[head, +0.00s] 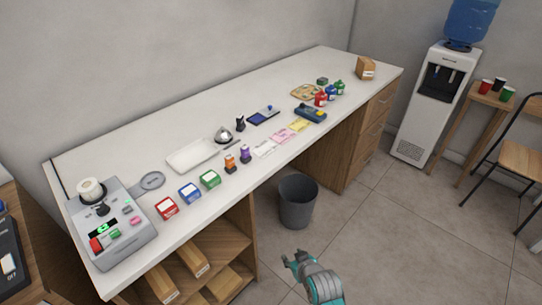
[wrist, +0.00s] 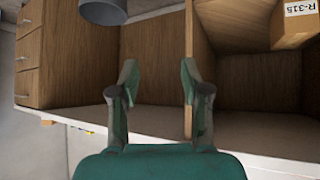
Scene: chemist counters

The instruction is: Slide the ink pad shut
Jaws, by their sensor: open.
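A flat dark-blue item (head: 263,115), which looks like the ink pad, lies on the white counter (head: 130,140) near its middle. It has a dark part and a lighter blue part; how far it is open is too small to tell. My gripper (head: 290,258) is in front of the counter, low and well apart from the pad. In the wrist view my gripper (wrist: 159,75) has its two fingers spread with nothing between them. The pad is not visible in the wrist view.
Red, blue and green boxes (head: 209,180) line the front edge. A grey bin (head: 297,201) stands on the floor below.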

